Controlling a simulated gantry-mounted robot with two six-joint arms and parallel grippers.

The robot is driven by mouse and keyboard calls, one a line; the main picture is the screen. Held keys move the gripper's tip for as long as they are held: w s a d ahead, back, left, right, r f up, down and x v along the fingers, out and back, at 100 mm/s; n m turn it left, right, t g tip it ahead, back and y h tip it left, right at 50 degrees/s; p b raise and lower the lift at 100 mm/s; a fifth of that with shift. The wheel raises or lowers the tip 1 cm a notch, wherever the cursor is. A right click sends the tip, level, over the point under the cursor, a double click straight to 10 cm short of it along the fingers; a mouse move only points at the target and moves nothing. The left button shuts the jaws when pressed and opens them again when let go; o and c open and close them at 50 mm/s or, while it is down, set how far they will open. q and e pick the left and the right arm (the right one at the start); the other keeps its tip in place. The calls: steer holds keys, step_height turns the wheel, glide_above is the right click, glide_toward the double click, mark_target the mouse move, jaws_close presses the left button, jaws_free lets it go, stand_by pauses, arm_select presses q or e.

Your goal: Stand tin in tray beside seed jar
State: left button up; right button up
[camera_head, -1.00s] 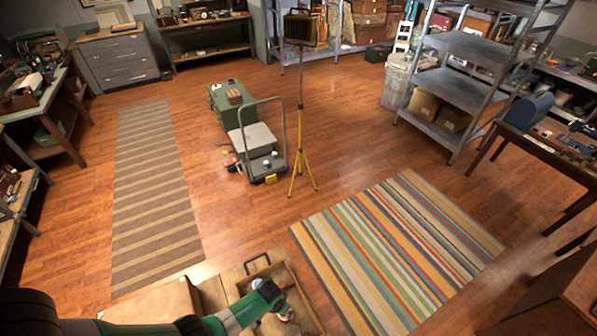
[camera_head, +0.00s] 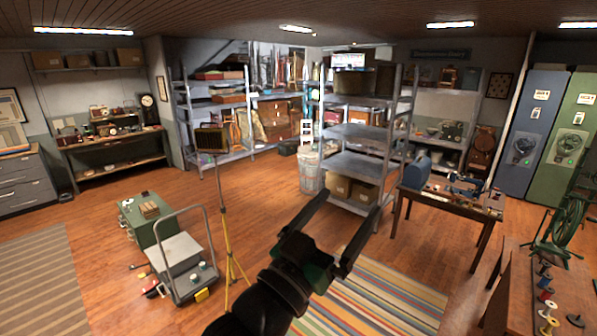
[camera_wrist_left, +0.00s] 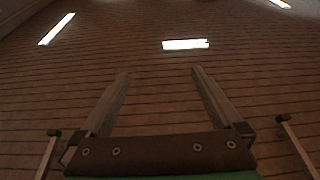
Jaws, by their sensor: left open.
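My left gripper (camera_head: 347,204) is raised in front of the room in the head view, with its two fingers spread apart and nothing between them. In the left wrist view the same open fingers (camera_wrist_left: 160,76) point at the plank ceiling, and the gap is empty. I cannot make out the tin, the tray or the seed jar in either current view. My right gripper is not in view.
A grey cart (camera_head: 182,258) and a yellow tripod stand (camera_head: 225,230) are on the floor at left. A metal shelf (camera_head: 352,160) stands behind the gripper. A dark table (camera_head: 450,203) and a wooden bench (camera_head: 535,300) are at right. A striped rug (camera_head: 385,295) lies below.

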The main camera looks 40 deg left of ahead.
arm_select(q)
steer(key=s+d+r+t+h, duration=0.1)
steer(key=s+d+r+t, duration=0.1)
steer(key=s+r, duration=0.5)
steer(key=s+d+r+m+t+h, duration=0.1)
steer(key=s+r+t, duration=0.2)
steer(key=s+r, duration=0.4)
steer(key=shift+d+r+m+t, duration=0.3)
steer(key=shift+d+r+t, duration=0.1)
steer(key=shift+r, duration=0.25)
